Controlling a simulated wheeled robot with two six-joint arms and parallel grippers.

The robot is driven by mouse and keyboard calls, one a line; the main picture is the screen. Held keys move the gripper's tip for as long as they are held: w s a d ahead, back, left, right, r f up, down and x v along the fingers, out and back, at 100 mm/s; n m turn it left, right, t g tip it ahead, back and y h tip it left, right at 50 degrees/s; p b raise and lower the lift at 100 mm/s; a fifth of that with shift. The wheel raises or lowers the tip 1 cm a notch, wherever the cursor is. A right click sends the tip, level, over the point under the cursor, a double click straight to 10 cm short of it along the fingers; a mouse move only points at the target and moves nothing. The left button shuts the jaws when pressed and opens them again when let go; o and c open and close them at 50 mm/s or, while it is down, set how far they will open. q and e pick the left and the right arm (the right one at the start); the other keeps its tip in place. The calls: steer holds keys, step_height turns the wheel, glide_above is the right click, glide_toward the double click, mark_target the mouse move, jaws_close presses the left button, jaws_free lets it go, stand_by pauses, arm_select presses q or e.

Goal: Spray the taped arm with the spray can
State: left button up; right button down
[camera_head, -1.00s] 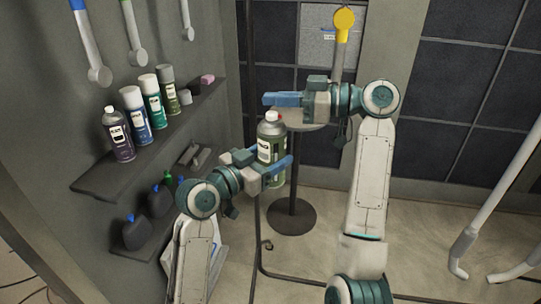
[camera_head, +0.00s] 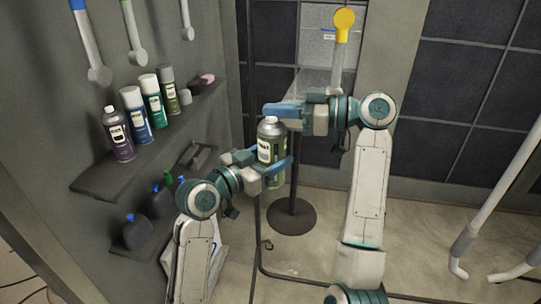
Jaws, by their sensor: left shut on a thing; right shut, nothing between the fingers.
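A green spray can (camera_head: 271,160) with a white label and grey top stands roughly upright in my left gripper (camera_head: 277,172), whose blue fingers are shut around its body. My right gripper (camera_head: 283,109) is shut and empty, with its blue fingers just above the can's top. I cannot tell whether they touch it. A grey arm with a yellow round end (camera_head: 343,22) hangs upright behind my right gripper. No tape is clear on it, so I cannot tell if it is the taped arm. A pale wedge, perhaps spray mist, shows just left of it.
Several spray cans, one of them blue (camera_head: 136,115), stand on a wall shelf (camera_head: 98,183) at the left. Dark bottles (camera_head: 135,236) stand lower. A round-based stand (camera_head: 291,215) is behind the held can. White tubular parts (camera_head: 490,210) lean at the right.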

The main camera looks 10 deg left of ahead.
arm_select(q)
steer(key=shift+r, duration=0.15)
arm_select(e)
steer(key=shift+f, duration=0.1)
steer(key=shift+r, duration=2.55)
steer(key=d, duration=1.2)
steer(key=shift+r, duration=0.4)
steer(key=shift+f, duration=0.1)
